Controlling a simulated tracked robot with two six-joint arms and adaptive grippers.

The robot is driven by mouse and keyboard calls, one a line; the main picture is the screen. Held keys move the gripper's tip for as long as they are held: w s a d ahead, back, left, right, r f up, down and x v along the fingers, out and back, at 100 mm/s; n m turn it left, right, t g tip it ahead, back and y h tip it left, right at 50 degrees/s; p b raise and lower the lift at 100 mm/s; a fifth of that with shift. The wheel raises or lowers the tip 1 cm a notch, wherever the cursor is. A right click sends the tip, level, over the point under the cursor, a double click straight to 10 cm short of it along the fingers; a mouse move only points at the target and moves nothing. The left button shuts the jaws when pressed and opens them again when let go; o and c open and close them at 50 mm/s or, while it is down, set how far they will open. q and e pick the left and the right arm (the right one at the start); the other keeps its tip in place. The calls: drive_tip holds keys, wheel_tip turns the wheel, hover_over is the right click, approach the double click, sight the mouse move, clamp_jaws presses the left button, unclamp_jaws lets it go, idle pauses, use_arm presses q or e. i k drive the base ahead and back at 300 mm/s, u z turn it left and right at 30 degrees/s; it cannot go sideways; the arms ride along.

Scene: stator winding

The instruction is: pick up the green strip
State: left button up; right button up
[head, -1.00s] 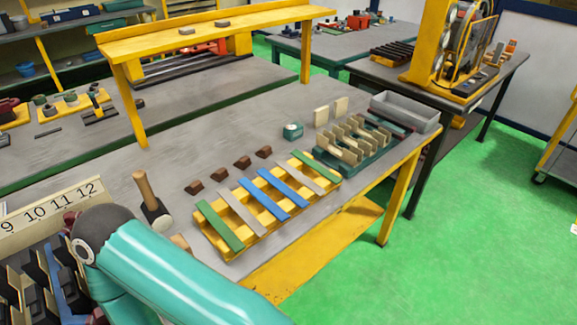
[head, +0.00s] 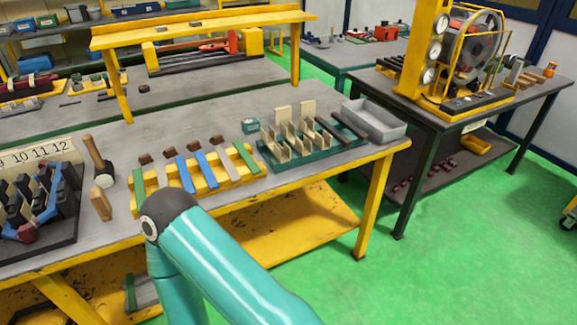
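Two green strips lie on the yellow slotted rack (head: 236,181) on the workbench. One green strip (head: 139,188) is at the rack's left end, and the other green strip (head: 246,158) is at its right end. Between them lie a blue strip (head: 185,173), a second blue strip (head: 206,170) and grey strips (head: 224,160). One of my teal arms crosses the lower middle, its dark joint just in front of the rack. Neither gripper is in view, so their distance from the strips does not show.
A green fixture with upright plates (head: 320,146) and a grey tray (head: 375,121) stand to the right. A black stator fixture (head: 62,225) is at far left.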

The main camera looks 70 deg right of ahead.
sight(250, 161)
drive_tip(key=k, duration=1)
drive_tip(key=z, duration=0.95)
drive_tip(key=i, duration=0.95)
drive_tip(key=z, duration=0.2)
